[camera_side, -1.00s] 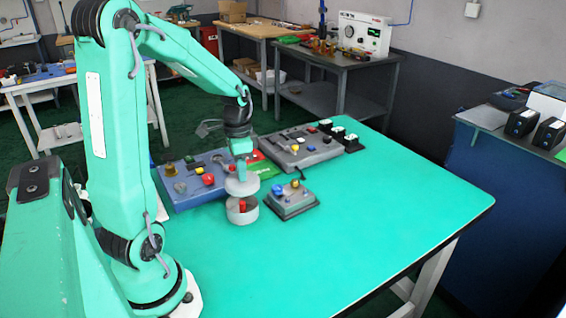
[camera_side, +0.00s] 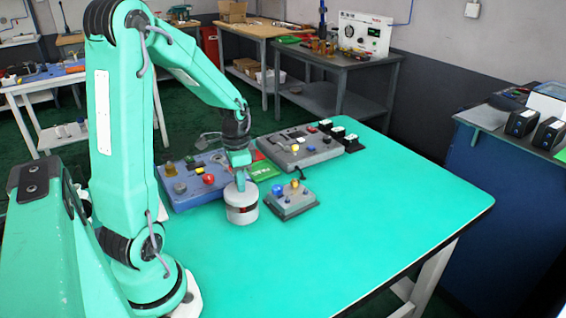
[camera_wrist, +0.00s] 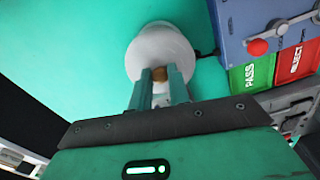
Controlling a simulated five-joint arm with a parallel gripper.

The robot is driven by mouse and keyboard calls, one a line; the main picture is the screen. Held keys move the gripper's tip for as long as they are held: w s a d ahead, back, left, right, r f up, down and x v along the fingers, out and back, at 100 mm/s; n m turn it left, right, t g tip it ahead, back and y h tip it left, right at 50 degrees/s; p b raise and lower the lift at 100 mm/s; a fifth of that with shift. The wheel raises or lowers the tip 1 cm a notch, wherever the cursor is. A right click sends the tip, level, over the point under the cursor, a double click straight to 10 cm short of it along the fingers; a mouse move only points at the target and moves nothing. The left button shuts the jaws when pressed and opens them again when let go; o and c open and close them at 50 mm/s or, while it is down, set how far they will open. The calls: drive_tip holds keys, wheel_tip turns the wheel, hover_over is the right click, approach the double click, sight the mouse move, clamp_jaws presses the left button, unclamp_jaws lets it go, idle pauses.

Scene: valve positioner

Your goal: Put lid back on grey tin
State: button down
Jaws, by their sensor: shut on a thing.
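The grey tin (camera_side: 243,217) stands upright on the green table, near its left side. The round light-grey lid (camera_side: 241,193) is directly over the tin's mouth, and it also shows as a pale disc in the wrist view (camera_wrist: 158,45). A thin dark reddish strip shows between lid and tin in the side view; I cannot tell whether they touch. The tin's inside is mostly hidden by the lid.
A blue panel (camera_side: 180,199) with knobs and a red ball lever stands behind the tin. A small grey control box (camera_side: 292,205) is close on the right. A grey panel (camera_side: 297,155) lies farther back. Green PASS and red REJECT plates (camera_wrist: 250,77) show. The table's right side is clear.

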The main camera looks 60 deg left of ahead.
drive_tip(key=shift+f, duration=1.65)
drive_tip(key=shift+f, duration=0.15)
idle(1.1)
drive_tip(key=c, duration=0.8)
unclamp_jaws()
drive_tip(key=shift+o, duration=0.2)
drive_tip(key=shift+r, duration=3.5)
clamp_jaws()
